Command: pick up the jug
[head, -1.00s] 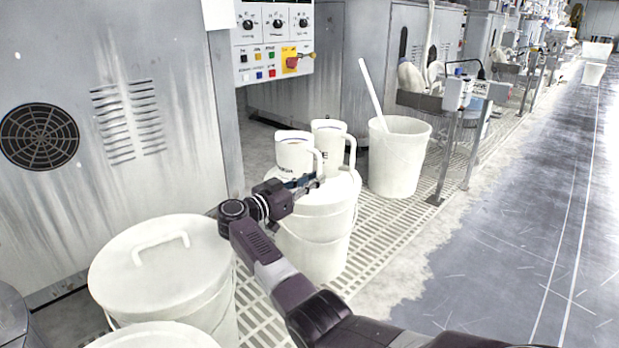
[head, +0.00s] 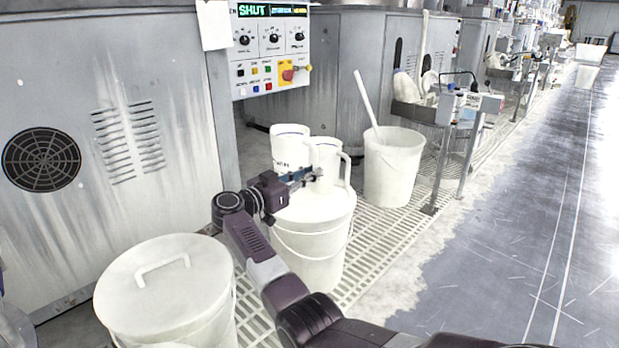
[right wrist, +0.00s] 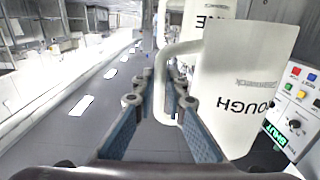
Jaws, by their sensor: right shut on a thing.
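Two white jugs show at the bucket in the middle of the head view. The left jug (head: 290,147), whose lettering reads "ROUGH" in the right wrist view (right wrist: 243,80), is held upright, its base partly hidden by my gripper. My right gripper (head: 306,177) is shut on this jug's handle; in the right wrist view the handle (right wrist: 163,85) passes between the two fingers (right wrist: 161,102). The other jug (head: 326,165) stands on the bucket lid just to the right, close beside it. My left gripper is not in view.
The white bucket (head: 312,245) stands on a slatted floor. A lidded bucket (head: 165,295) is at front left, an open bucket with a paddle (head: 393,170) behind right. A grey machine with a control panel (head: 271,50) stands behind.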

